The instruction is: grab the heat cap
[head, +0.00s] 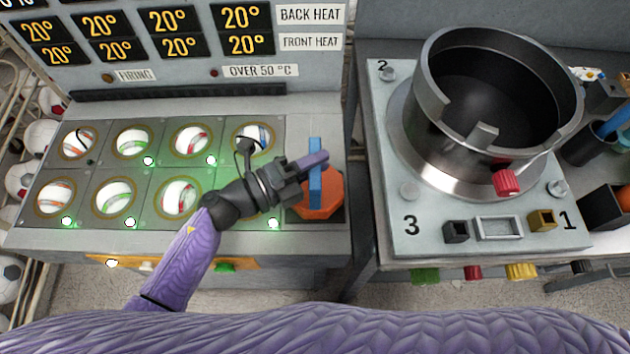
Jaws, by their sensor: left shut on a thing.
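The heat cap (322,206) is an orange, many-sided cap with an upright blue handle (315,180). It is at the right end of the lower row of the heating panel. My left gripper (312,166) is shut on the blue handle from the left. The gripper hides part of the cap's left side, and I cannot tell whether the cap is resting on the panel or slightly raised. My right gripper is not in view.
The heating panel (25,238) has several round ports with balls and green lights. A display wall (180,72) stands behind it. To the right, beyond a gap, is a press table (400,232) with a large metal cylinder (450,165) and a red knob (507,180).

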